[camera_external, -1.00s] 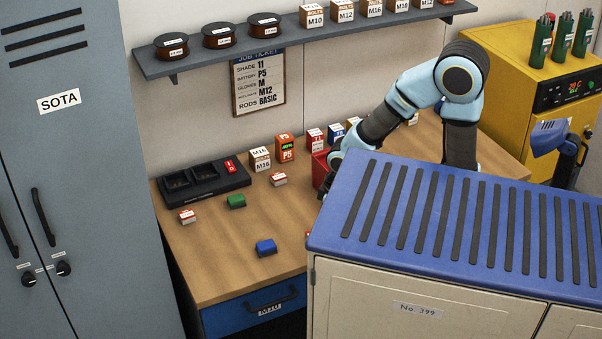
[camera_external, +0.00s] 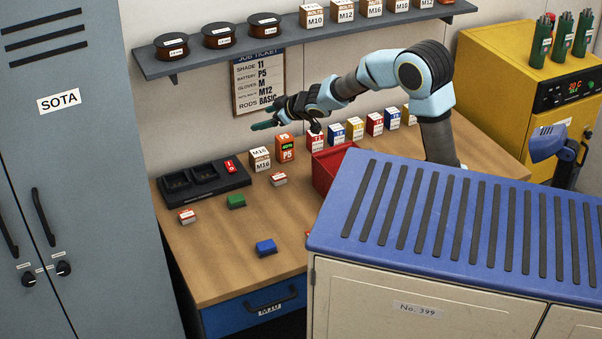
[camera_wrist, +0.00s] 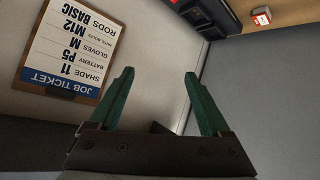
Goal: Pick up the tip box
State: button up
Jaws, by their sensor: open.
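Several small tip boxes stand in a row along the back of the bench in the external view: a red-and-white one marked T1 (camera_external: 315,142), a blue one (camera_external: 335,133), a yellow one (camera_external: 355,128), and more red, blue and yellow ones to the right. Most of their labels are too small to read. My gripper (camera_external: 266,115) is raised in front of the wall, up and left of the row, pointing left. In the wrist view its green fingers (camera_wrist: 159,74) are spread with nothing between them.
A red bin (camera_external: 328,172) stands in front of the row. The orange P5 battery (camera_external: 285,149) and an M16 box (camera_external: 259,159) stand left of it. The job ticket (camera_wrist: 72,45) hangs on the wall. A shelf (camera_external: 230,47) runs above. Small blocks lie on the bench.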

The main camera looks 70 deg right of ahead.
jog(key=w+d+r+n+t+y+b, duration=0.1)
jog(key=w+d+n+t+y, duration=0.15)
jog(key=d, duration=0.35)
jog(key=w+d+r+n+t+y+b, duration=0.1)
jog(key=w+d+n+t+y, duration=0.15)
jog(key=d, duration=0.35)
jog(key=s+d+f+n+g+y, duration=0.2)
jog(key=s+f+n+g+y, duration=0.15)
jog(key=s+f, duration=0.3)
jog(key=s+d+f+n+g+y, duration=0.2)
jog(key=s+d+f+g+y, duration=0.1)
jog(key=s+f+y, duration=0.3)
jog(key=h, duration=0.2)
send_near(279, 175)
jog(key=shift+m+y+b+v, duration=0.25)
jog(key=shift+b+v, duration=0.1)
jog(key=shift+v, duration=0.75)
jog(key=shift+w+d+f, duration=0.1)
jog(key=shift+w+f, duration=0.15)
jog(key=shift+w, duration=0.05)
jog(key=p+x, duration=0.2)
jog(key=x, duration=0.3)
jog(key=p+x, duration=0.3)
jog(key=x, duration=0.1)
jog(key=shift+w+a, duration=0.15)
jog(key=shift+a, duration=0.25)
jog(key=shift+w+a+f, duration=0.15)
jog(key=shift+w+f, duration=0.05)
jog(key=shift+f, duration=0.15)
jog(key=shift+c, duration=0.3)
